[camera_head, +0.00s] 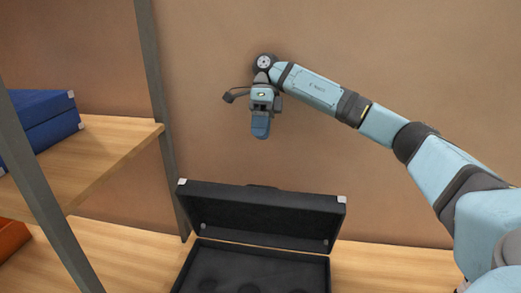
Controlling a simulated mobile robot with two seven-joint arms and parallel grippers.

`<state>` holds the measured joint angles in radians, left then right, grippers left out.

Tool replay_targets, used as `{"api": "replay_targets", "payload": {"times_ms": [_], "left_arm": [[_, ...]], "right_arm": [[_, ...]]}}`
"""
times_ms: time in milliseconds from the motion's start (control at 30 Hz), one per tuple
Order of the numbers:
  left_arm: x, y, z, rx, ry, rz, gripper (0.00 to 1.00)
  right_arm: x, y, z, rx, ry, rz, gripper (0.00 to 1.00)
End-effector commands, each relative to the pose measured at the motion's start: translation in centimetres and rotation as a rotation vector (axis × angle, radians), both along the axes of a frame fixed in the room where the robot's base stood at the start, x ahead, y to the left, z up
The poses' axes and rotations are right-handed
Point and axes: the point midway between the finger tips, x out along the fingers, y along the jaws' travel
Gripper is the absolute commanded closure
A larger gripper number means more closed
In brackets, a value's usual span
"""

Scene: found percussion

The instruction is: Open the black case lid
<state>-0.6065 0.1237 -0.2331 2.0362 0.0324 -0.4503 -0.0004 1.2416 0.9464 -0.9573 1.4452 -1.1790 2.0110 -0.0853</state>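The black case (322,270) lies on the wooden surface at the bottom centre, cut off by the frame's lower edge. Its black lid (262,215) stands raised at the back, with light metal corners, so the dark inside shows. Several dark round shapes show faintly in its floor. My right gripper (261,128) hangs above and behind the lid, in front of the brown wall, clear of the case. Its fingers point down and overlap in this view, so its opening cannot be told. It holds nothing that I can see. My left gripper is out of view.
A grey-framed shelf (118,140) stands at the left, its post close to the case's left side. A blue case (45,118) lies on its board, and an orange box (12,238) sits lower down. The wooden surface (385,262) right of the case is clear.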

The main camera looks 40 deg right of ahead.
Motion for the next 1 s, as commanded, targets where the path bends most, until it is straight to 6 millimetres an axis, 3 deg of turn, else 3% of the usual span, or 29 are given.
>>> {"api": "replay_targets", "payload": {"times_ms": [67, 233, 1000], "left_arm": [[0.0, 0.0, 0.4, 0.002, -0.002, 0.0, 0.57], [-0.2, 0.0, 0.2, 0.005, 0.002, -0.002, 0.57], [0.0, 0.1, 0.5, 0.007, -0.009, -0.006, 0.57]], "right_arm": [[0.0, 0.0, 1.4, -0.001, -0.002, 0.0, 0.62], [0.0, 0.0, 2.5, 0.0, 0.0, 0.001, 0.62], [0.0, 0.0, 2.6, 0.0, 0.001, 0.001, 0.62]]}}
